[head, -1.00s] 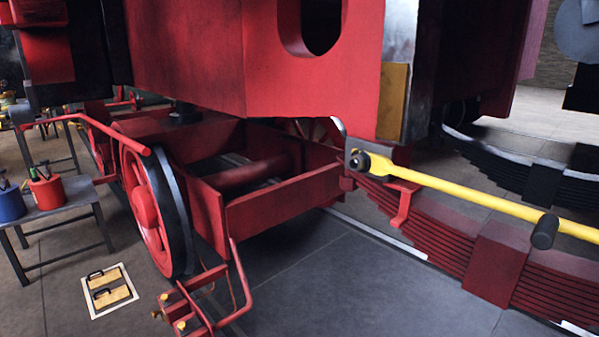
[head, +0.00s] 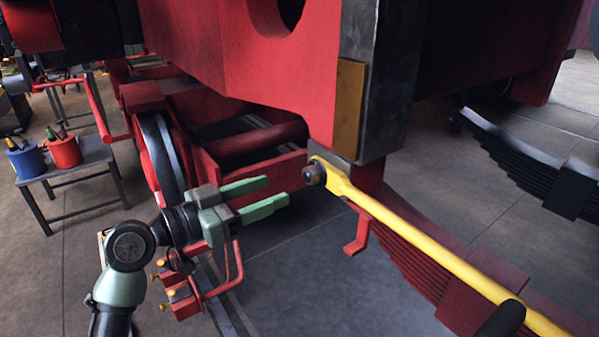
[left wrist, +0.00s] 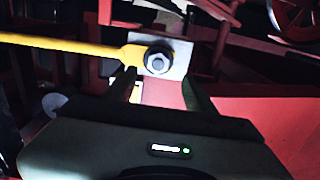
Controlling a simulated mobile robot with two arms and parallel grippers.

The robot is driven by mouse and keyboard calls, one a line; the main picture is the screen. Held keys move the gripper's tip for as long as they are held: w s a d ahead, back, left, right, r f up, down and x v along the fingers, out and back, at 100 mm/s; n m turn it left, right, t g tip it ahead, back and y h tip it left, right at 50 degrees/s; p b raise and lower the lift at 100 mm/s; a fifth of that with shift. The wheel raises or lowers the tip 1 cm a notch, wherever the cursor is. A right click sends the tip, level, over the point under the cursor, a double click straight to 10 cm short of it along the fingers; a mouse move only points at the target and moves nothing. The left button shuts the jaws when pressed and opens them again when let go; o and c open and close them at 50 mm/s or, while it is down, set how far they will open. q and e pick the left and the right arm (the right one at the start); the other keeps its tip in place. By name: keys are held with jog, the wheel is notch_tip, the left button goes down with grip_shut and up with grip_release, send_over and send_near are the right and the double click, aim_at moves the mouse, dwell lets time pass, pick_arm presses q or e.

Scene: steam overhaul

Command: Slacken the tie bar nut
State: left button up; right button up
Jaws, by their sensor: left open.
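The nut (head: 313,174) is at the end of the long yellow spanner (head: 430,248), low under the red frame. In the left wrist view the nut (left wrist: 158,60) is a grey hexagon in front of a pale plate, with the spanner's head (left wrist: 132,53) at it; whether the head fully surrounds the nut is unclear. My left gripper (head: 278,192) is open and empty, its green fingers pointing at the nut from the left, apart from it. In the left wrist view its dark fingers (left wrist: 160,90) stand just below the nut.
A red bracket (head: 358,236) hangs below the spanner. Leaf springs (head: 415,268) lie behind it. A red wheel (head: 160,160) and red piping (head: 225,285) are near my left arm. A small table (head: 75,165) holds two pots.

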aim_at(305, 178)
pick_arm(q)
jog(key=p+x, duration=0.1)
jog(key=x, duration=0.2)
jog(key=p+x, duration=0.2)
jog(key=x, duration=0.2)
jog(key=shift+d+r, duration=0.2)
jog(key=shift+r, duration=0.05)
jog(key=shift+w+d+f, duration=0.15)
jog(key=shift+w+d, duration=0.05)
jog(key=shift+d, duration=0.05)
grip_shut()
